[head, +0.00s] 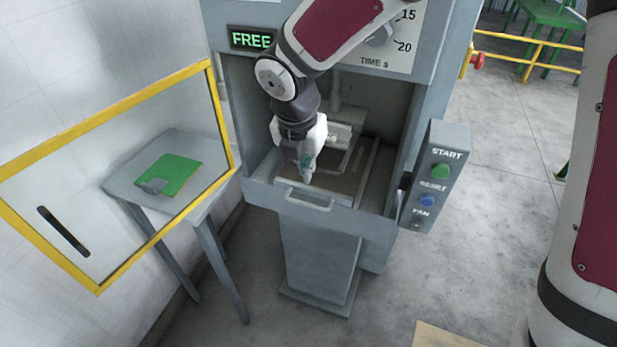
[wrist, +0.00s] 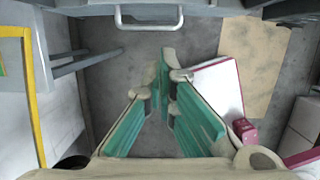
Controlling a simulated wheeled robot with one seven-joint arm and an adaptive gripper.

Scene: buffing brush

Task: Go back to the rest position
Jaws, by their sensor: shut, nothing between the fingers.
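My gripper (head: 307,175) is shut and empty, its green-padded fingers pointing down. A bar handle (wrist: 148,22) lies beyond the tips there.
The yellow-framed clear door (head: 105,280) stands open at the left. A button box (head: 437,178) juts out at the machine's right. Open floor (head: 490,200) lies right.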

